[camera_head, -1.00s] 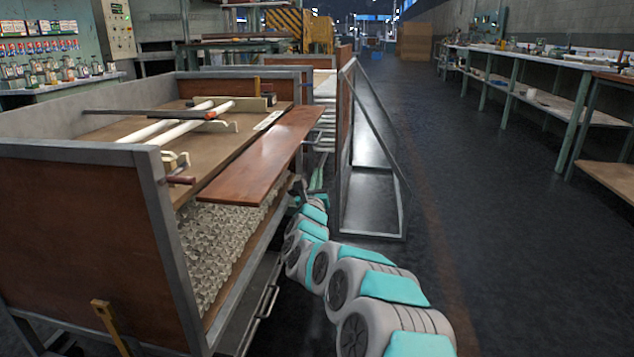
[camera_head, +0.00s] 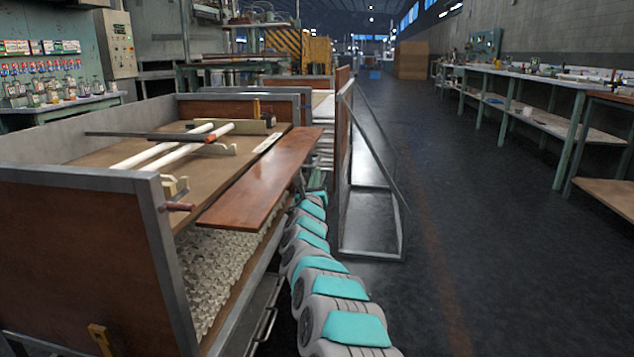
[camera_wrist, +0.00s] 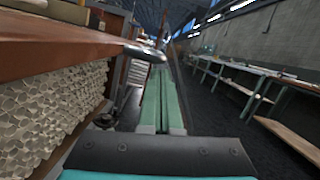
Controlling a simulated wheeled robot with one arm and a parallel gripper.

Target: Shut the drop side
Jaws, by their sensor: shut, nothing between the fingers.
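The drop side (camera_head: 265,180) is a reddish-brown wooden panel on the right of the wooden, metal-framed crate (camera_head: 160,245). It sticks out nearly flat over the aisle, with the crate's side open beneath it. In the wrist view its edge (camera_wrist: 60,45) fills the upper left, with a rounded metal piece (camera_wrist: 145,50) at its end. My gripper (camera_wrist: 162,105) has its green fingers together with nothing between them, pointing along the aisle, right of and lower than the panel. In the head view it is small and partly hidden near the panel's far end; contact cannot be told.
Pale glass tubing ends (camera_head: 225,270) fill the crate below the panel. White tubes and a dark bar lie on top. A triangular metal frame (camera_head: 372,250) stands just beyond my arm. The aisle floor (camera_head: 500,240) is open toward the benches (camera_head: 535,115) on the right.

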